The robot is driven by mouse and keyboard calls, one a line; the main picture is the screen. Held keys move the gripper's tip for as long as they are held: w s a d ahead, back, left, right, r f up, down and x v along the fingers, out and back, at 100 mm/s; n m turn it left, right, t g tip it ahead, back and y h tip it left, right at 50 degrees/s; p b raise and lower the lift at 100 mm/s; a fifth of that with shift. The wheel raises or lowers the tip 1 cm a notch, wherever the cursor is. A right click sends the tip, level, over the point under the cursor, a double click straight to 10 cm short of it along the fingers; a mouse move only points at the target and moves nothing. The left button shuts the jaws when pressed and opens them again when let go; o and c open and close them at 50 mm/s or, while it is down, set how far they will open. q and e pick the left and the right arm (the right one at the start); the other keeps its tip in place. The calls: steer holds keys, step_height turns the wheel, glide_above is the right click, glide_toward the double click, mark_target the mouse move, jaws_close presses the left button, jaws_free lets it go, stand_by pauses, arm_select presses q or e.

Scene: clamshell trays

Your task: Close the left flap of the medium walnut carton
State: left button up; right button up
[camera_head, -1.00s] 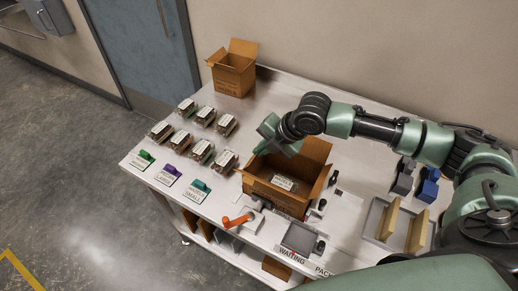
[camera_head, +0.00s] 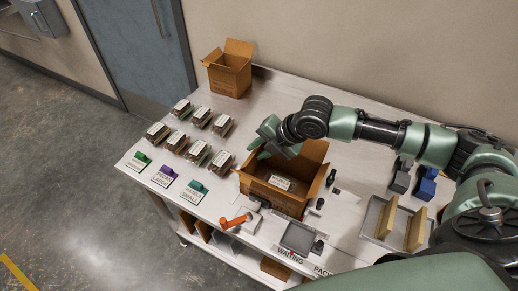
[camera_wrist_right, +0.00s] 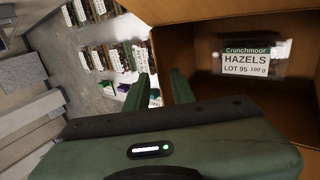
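An open brown carton (camera_head: 270,195) stands at the middle of the bench, with a clear pack labelled HAZELS (camera_head: 281,183) inside. Its right and far flaps stand up. My right gripper (camera_head: 260,150) is at the carton's upper left rim and hides part of it. In the right wrist view its two fingers (camera_wrist_right: 160,88) are apart, with the carton's left edge (camera_wrist_right: 155,50) close by; I cannot tell whether they touch it. The pack (camera_wrist_right: 245,58) lies to the right of the fingers. I cannot read a walnut label on the carton. My left gripper is not in view.
Another open carton (camera_head: 230,75) stands at the back left. Several filled clamshells (camera_head: 200,117) sit on the left of the bench, behind coloured tags (camera_head: 166,171). An orange-handled tool (camera_head: 236,221) and a grey tray (camera_head: 298,238) are in front. A divider tray (camera_head: 373,218) is at the right.

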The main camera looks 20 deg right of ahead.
steer(key=shift+r, duration=0.1)
steer(key=b+v, duration=0.1)
steer(key=v, duration=0.6)
steer(key=shift+s+r+b, duration=0.25)
steer(key=shift+b, duration=0.1)
steer(key=shift+w+d, duration=0.1)
